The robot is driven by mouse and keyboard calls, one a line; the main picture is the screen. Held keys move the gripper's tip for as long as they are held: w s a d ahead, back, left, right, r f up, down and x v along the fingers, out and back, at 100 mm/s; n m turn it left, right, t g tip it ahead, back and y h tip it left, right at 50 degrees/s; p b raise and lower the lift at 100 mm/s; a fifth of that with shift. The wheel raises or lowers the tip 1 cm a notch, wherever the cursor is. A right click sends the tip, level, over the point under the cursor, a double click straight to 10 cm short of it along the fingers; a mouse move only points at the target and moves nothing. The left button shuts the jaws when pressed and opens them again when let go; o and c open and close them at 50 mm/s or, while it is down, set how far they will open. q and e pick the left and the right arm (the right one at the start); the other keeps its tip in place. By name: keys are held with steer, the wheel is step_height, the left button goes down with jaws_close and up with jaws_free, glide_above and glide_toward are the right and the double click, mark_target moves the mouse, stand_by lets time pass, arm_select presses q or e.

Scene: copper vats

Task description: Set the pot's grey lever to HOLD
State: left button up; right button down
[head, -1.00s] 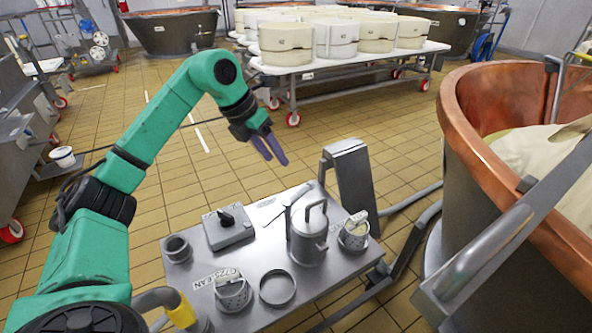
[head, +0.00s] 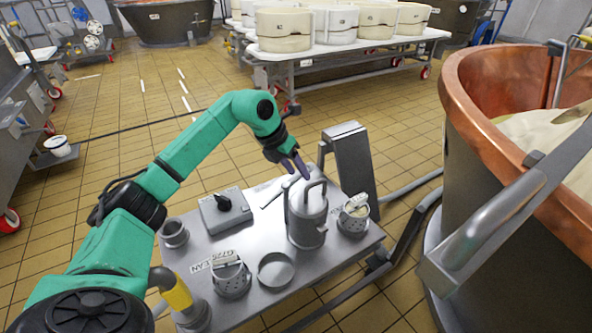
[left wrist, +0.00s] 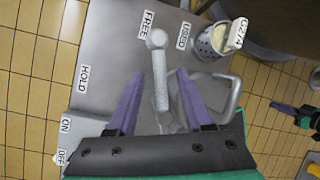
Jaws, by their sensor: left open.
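The steel pot (head: 308,222) stands on the grey cart top (head: 215,262). In the left wrist view its grey lever (left wrist: 160,85) has a round knob and points up toward the FREE label (left wrist: 148,23). The HOLD label (left wrist: 83,78) is to the left. My left gripper (head: 302,172) is open over the pot. In the left wrist view its purple fingers (left wrist: 160,74) lie on either side of the lever, with gaps; their height against it is unclear. My right gripper (left wrist: 292,113) shows small at the right edge of that view, its opening unclear.
A perforated cup (head: 353,217) with a tag stands right of the pot. A copper vat (head: 462,150) rises at the right. A grey post (head: 350,165) stands behind.

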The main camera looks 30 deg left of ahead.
arm_select(q)
jaws_close()
stand_by(1.4)
